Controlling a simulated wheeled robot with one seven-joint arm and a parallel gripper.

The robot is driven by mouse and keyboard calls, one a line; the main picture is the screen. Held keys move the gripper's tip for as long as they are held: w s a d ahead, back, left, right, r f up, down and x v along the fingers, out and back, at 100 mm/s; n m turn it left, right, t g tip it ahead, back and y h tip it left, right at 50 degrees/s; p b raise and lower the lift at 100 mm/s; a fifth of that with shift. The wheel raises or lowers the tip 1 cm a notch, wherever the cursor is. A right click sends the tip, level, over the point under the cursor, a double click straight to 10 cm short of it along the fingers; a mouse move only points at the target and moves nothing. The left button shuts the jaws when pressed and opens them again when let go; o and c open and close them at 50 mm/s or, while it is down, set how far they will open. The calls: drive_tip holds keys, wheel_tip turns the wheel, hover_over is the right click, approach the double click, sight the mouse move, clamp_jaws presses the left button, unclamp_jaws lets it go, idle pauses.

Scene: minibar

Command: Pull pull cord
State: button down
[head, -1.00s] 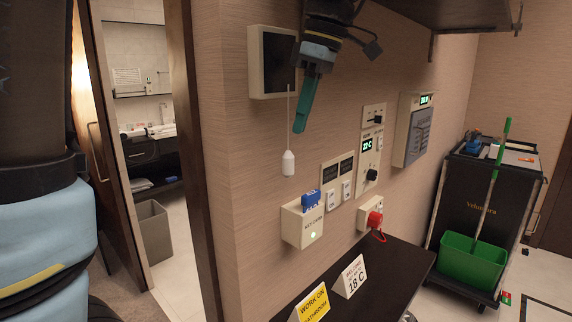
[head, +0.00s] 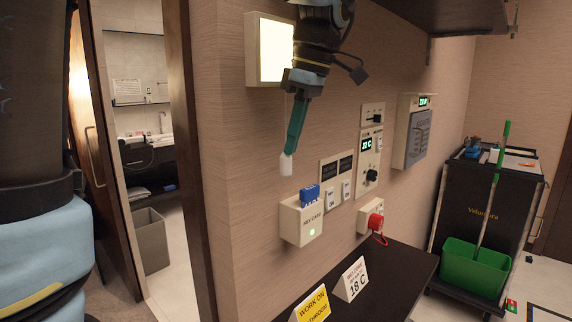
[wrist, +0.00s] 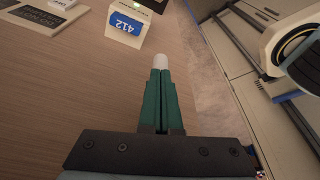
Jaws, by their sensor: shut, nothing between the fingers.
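The pull cord's white handle (head: 286,164) hangs just below my fingertips in the head view. A short length of its thin cord shows above, beside my fingers. The square panel (head: 265,50) above the cord is lit pale yellow. My gripper (head: 290,148) is shut with its green fingers pointing down, right at the top of the handle. In the wrist view the white handle (wrist: 160,60) shows just beyond the tips of the closed fingers (wrist: 160,75). Whether the fingers touch the handle or cord I cannot tell.
A key card box (head: 301,222) with a blue card is on the wall below. Switches, a thermostat (head: 368,160) and a red knob (head: 375,220) are to the right. A dark counter (head: 390,275) with signs is below. A cleaning cart (head: 490,210) stands at right.

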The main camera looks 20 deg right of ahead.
drive_tip(key=shift+s+d+r+p, duration=0.2)
drive_tip(key=shift+s+d+p, duration=0.05)
drive_tip(key=shift+s+d, duration=0.3)
drive_tip(key=shift+s+d+r+p, duration=0.15)
drive_tip(key=shift+s+d+p, duration=0.1)
drive_tip(key=shift+s+d, duration=0.25)
drive_tip(key=shift+w+r, duration=0.1)
